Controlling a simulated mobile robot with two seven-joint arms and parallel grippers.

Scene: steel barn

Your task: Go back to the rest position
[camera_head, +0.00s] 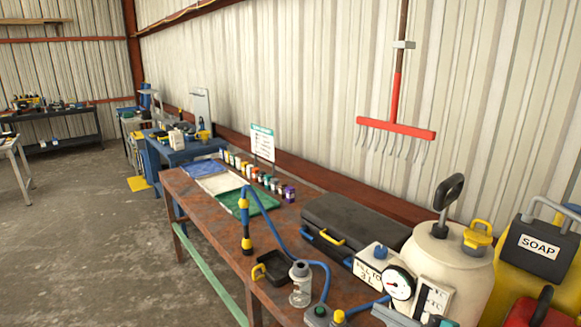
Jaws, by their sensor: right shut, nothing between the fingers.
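My right gripper is hard to make out among the clutter at the lower edge of the head view; it is shut with nothing in it. My left gripper is not in view. The rusty workbench (212,216) runs from the lower right toward the back left in front of me. I see no object held above it.
On the bench are a dark case (352,219), a cream sprayer tank (448,262), a blue hose (283,247), a metal bottle (300,285) and a black tray (273,268). A yellow soap container (508,284) stands at right. The concrete floor (95,240) at left is clear.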

